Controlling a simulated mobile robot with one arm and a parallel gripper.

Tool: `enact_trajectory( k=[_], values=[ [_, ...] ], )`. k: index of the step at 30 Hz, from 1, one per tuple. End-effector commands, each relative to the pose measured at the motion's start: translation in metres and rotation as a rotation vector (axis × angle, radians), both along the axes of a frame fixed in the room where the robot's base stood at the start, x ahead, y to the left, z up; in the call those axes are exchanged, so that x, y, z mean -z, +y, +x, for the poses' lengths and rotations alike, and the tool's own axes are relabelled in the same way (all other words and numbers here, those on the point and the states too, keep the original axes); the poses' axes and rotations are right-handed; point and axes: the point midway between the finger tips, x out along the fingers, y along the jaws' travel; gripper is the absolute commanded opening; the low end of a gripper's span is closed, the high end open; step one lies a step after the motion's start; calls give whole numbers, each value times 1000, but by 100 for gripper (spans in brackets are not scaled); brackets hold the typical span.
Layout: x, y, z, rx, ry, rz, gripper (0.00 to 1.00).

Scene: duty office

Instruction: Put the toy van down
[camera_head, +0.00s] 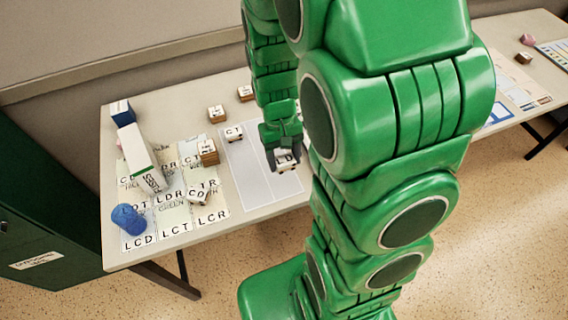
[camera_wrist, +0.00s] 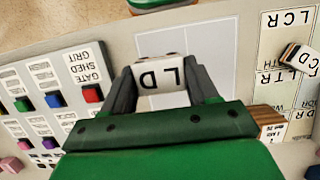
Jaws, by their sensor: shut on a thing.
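The toy van (camera_head: 286,158) is a small white-topped block with dark letters that read like L D. In the wrist view the van (camera_wrist: 160,73) sits between the two dark fingers of my gripper (camera_wrist: 164,82), which are shut on it. In the head view my gripper (camera_head: 284,141) points down, with the van at its tip over the right part of a pale panelled sheet (camera_head: 248,180). The sheet (camera_wrist: 212,42) also shows beyond the van in the wrist view. I cannot tell whether the van touches the sheet. My arm hides part of the table.
A similar block marked CT (camera_head: 233,132) stands at the sheet's upper left. Another lettered block (camera_head: 198,195) lies on the lettered grid (camera_head: 180,227). A blue object (camera_head: 128,217), a white-green box (camera_head: 135,148) and brown blocks (camera_head: 208,152) stand around. The sheet's lower middle is clear.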

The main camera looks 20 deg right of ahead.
Motion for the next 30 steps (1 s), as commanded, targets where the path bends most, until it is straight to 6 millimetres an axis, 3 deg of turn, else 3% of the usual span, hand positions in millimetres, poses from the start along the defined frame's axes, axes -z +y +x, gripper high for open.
enact_trajectory(
  k=[6,16,23,30],
  values=[
    [-14,0,0,0,1,0,29],
    [-18,4,9,26,0,1,29],
    [-24,28,54,194,-1,3,29],
    [-37,71,113,443,2,2,29]
  ],
)
